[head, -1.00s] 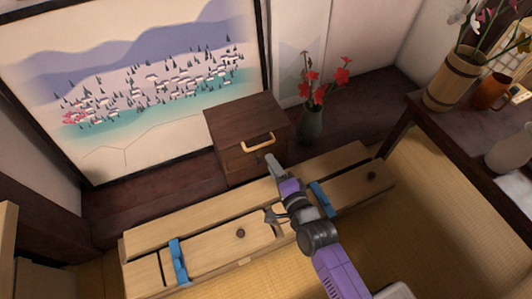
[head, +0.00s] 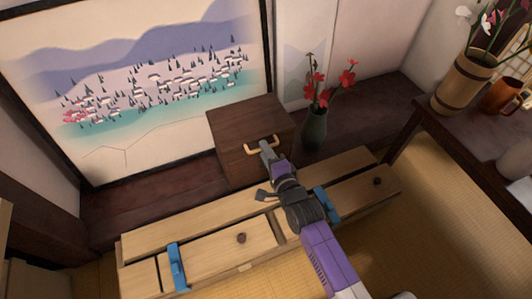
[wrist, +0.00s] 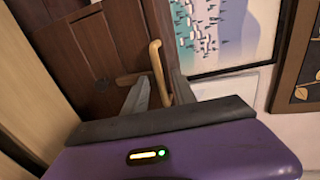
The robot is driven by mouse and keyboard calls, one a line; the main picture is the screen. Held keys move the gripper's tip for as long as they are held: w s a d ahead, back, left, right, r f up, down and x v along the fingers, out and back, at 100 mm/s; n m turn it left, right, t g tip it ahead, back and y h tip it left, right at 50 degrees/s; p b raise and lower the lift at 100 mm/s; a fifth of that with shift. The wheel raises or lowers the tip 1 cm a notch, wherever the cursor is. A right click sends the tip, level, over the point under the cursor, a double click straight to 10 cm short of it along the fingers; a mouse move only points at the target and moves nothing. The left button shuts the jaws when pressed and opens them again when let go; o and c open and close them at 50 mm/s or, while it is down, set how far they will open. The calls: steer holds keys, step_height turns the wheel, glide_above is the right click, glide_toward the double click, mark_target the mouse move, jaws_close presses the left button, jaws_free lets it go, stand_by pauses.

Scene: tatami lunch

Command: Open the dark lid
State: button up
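The dark lid (head: 247,115) is the top of a dark brown wooden box (head: 230,165) against the wall, and it looks closed. A pale tan bar handle (head: 251,150) is on the box's front near the top; it also shows in the wrist view (wrist: 156,62). My gripper (head: 266,147) is at the handle and hides its middle in the head view. In the wrist view my gripper (wrist: 162,77) has its two grey fingers apart, with the handle's bar between them. Contact with the bar cannot be told.
A long pale wooden bench (head: 205,250) with blue clamps (head: 177,266) lies under my arm, in front of the box. A vase with red flowers (head: 314,127) stands right of the box. A dark table (head: 470,140) with a wooden bucket (head: 463,84) is at right.

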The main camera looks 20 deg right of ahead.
jaws_close()
stand_by(1.4)
